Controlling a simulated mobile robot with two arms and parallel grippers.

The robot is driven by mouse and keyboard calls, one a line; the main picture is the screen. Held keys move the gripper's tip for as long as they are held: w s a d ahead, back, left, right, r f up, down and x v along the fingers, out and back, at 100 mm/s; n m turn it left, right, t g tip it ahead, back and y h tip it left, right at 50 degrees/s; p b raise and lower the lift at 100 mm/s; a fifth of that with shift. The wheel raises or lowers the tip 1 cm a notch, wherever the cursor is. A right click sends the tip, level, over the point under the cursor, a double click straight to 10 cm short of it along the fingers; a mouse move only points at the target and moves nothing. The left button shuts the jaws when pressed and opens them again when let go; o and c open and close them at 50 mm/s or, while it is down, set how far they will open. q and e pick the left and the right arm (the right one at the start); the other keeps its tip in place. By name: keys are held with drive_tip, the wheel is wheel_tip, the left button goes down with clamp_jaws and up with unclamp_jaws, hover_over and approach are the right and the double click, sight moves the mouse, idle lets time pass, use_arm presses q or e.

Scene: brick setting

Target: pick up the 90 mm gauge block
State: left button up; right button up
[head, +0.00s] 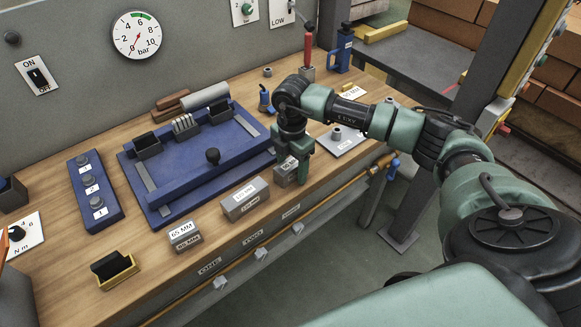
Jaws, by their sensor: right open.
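A small grey gauge block (284,177) stands near the bench's front edge, partly hidden by my right gripper. Its label is too small to read surely, but seems to start with 90. My right gripper (300,170) points down at this block's right side, with its jaws open. Whether a finger touches the block, I cannot tell. A longer grey block (244,199) stands to its left, its label hard to read. Another grey block (185,237), labelled 65 MM, stands further left. My left gripper is not in view.
A blue fixture (160,211) with a black knob lies behind the blocks. A blue numbered rack (95,190) stands to the left. A yellow-and-black holder (115,270) sits at the front left. A grey plate (343,141) lies right of my gripper.

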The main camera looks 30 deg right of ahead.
clamp_jaws()
drive_tip(key=shift+r, duration=0.15)
